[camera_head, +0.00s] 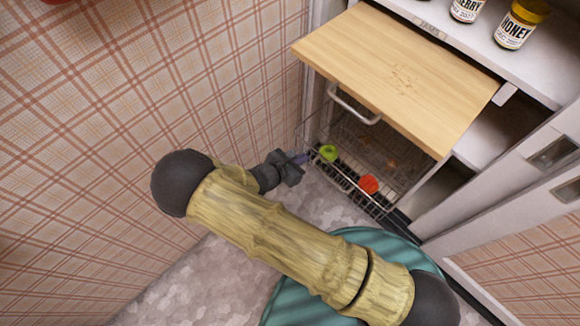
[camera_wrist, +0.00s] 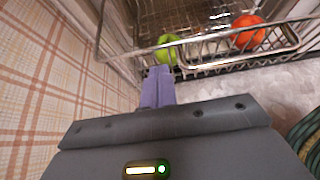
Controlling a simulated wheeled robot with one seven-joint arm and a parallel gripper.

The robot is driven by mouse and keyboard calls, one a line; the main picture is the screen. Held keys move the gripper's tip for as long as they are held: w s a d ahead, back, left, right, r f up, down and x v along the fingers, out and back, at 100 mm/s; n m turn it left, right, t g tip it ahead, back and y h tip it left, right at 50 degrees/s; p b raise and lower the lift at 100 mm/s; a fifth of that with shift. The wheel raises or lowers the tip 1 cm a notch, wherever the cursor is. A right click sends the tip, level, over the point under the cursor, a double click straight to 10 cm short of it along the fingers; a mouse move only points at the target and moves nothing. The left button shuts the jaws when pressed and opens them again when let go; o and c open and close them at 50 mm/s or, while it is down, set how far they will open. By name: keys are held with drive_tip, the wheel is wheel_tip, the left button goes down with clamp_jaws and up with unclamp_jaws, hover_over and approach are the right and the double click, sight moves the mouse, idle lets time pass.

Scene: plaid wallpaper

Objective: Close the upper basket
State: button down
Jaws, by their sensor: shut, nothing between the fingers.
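A wire basket (camera_head: 385,205) stands pulled out under a wooden board, with a green fruit (camera_head: 328,152) and a red fruit (camera_head: 368,184) in it. The basket's front rim (camera_wrist: 215,69) crosses the wrist view, with the green fruit (camera_wrist: 167,50) and the red fruit (camera_wrist: 248,33) behind it. A pale curved handle (camera_head: 352,105) shows higher up, under the board. Whether it belongs to a separate upper basket I cannot tell. My gripper (camera_head: 306,158) is shut and empty at the basket's front left. Its purple fingertips (camera_wrist: 158,74) are close to the front wire; contact is unclear.
The wooden board (camera_head: 400,75) juts out above the basket and hides its back. Jars (camera_head: 522,24) stand on the shelf above. A plaid wall (camera_head: 150,80) is close on the left. A teal round object (camera_head: 290,285) lies below my arm.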

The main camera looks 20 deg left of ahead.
drive_tip(key=shift+w+d, duration=0.25)
drive_tip(key=shift+w, duration=0.35)
drive_tip(key=shift+w+d, duration=0.2)
drive_tip(key=shift+w, duration=0.4)
